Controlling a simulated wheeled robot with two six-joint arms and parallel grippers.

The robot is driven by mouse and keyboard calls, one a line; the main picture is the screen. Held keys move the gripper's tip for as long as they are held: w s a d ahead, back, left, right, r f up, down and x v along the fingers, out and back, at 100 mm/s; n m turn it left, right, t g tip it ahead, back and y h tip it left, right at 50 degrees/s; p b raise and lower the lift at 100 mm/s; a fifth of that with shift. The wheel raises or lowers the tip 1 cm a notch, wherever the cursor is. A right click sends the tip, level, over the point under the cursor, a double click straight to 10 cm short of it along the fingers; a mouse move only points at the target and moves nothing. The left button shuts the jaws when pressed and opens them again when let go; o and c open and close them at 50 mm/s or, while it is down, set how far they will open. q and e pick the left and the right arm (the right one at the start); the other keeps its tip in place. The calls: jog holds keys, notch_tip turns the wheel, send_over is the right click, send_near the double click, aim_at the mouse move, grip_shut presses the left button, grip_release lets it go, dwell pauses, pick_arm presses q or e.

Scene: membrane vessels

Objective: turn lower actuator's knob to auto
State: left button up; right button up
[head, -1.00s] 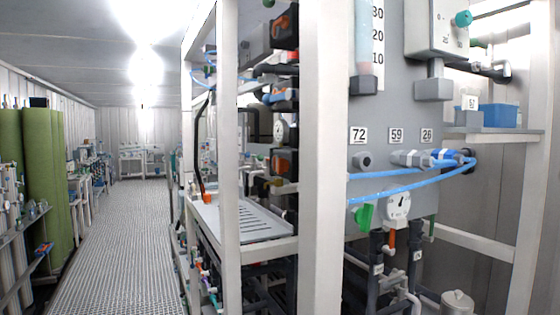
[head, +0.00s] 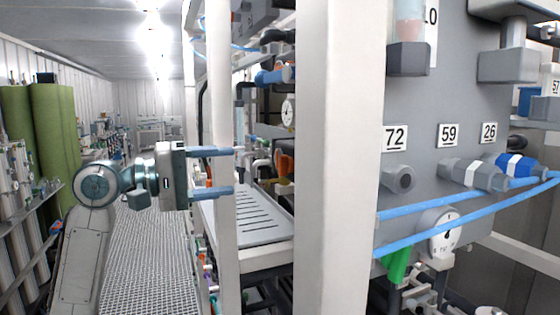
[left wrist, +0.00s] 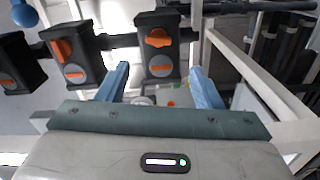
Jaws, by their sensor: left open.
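Black actuator boxes with orange knobs stand in a row in the left wrist view. In the head view, an orange part (head: 285,163) shows behind the white posts, mostly hidden. My left gripper (head: 230,171) is open and empty, its blue fingers one above the other by the narrow post. In the left wrist view my left gripper (left wrist: 159,76) has the rightmost box beyond its fingertips, apart from them. The knob's setting is unreadable.
A thick white post (head: 335,160) and a narrower post (head: 220,110) stand before the equipment. A slotted grey tray (head: 258,225) lies behind them. Blue hoses (head: 450,220) cross at the right. The grated walkway (head: 150,260) is clear.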

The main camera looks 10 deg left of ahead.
aim_at(280, 166)
pick_arm(q)
jog(key=p+x, duration=0.4)
jog(key=x, duration=0.5)
jog(key=shift+s+d+r, duration=0.1)
jog(key=shift+d+r, duration=0.05)
jog(key=shift+r, duration=0.05)
jog(key=shift+w+d+f, duration=0.15)
jog(key=shift+w+d, duration=0.25)
jog(key=shift+d, duration=0.15)
pick_arm(e)
jog(key=shift+s+r, duration=0.25)
jog(key=shift+r, duration=0.85)
jog(key=shift+s+r, duration=0.25)
jog(key=shift+r, duration=0.85)
pick_arm(q)
jog(key=shift+c, duration=0.2)
jog(key=c, duration=1)
jog(key=shift+o, duration=0.2)
pick_arm(e)
jog(key=shift+s+a, duration=0.1)
jog(key=shift+a, duration=0.05)
